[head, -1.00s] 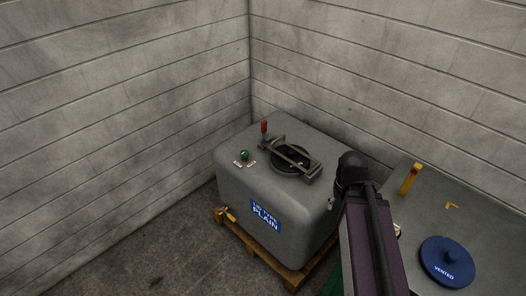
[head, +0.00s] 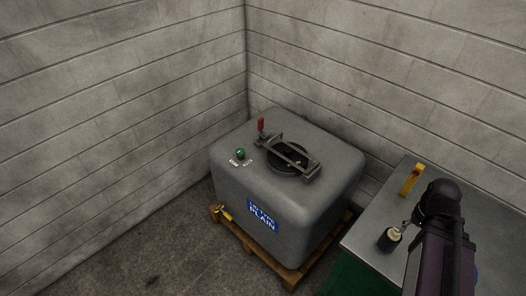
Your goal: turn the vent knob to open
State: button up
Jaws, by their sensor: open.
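The vent knob (head: 241,154) is a small round green knob on the top of a grey tank (head: 235,182), near its left corner. Two small white labels (head: 247,163) lie just in front of it, too small to read. Which way the knob is turned cannot be told. A round black lid (head: 274,162) under a grey clamp bar with a red-handled lever (head: 261,125) sits right of the knob. My arm shows at the lower right, well away from the knob.
The tank, with a blue PLAIN label (head: 262,216), stands on a wooden pallet (head: 266,261) in the wall corner. Floor at left is clear.

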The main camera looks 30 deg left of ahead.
aim_at(240, 152)
jog(key=z, duration=0.35)
jog(key=k, duration=0.7)
jog(key=u, duration=1.3)
jog(key=i, duration=1.05)
jog(key=z, duration=0.15)
